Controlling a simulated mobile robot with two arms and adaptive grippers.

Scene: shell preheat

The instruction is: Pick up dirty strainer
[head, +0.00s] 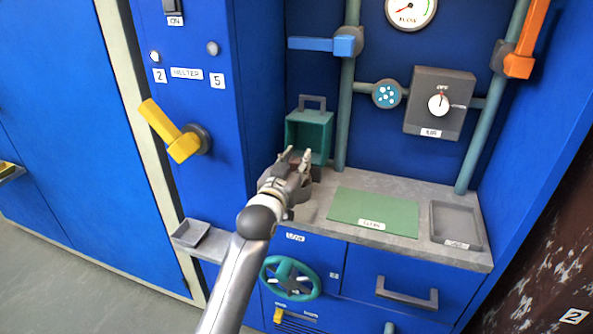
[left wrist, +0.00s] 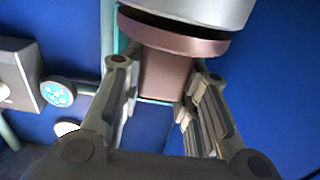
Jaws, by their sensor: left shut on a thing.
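My left gripper (head: 298,160) is over the back left of the counter, in front of an open teal box (head: 318,132) with a handle on top. In the left wrist view, the fingers of this gripper (left wrist: 165,95) are shut on a brown block (left wrist: 165,75), which looks like the dirty strainer. A wide brown rim and a pale grey round part lie at its far end. Teal edges of the box show behind it. In the head view the gripper hides most of the strainer. My right gripper is not in view.
On the counter (head: 316,210) lie a green mat (head: 375,208) and a grey tray (head: 455,222). Pipes, a grey dial box (head: 440,103) and a round blue sight glass (head: 386,95) stand behind. A yellow lever (head: 170,133) juts out at the left. The mat is bare.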

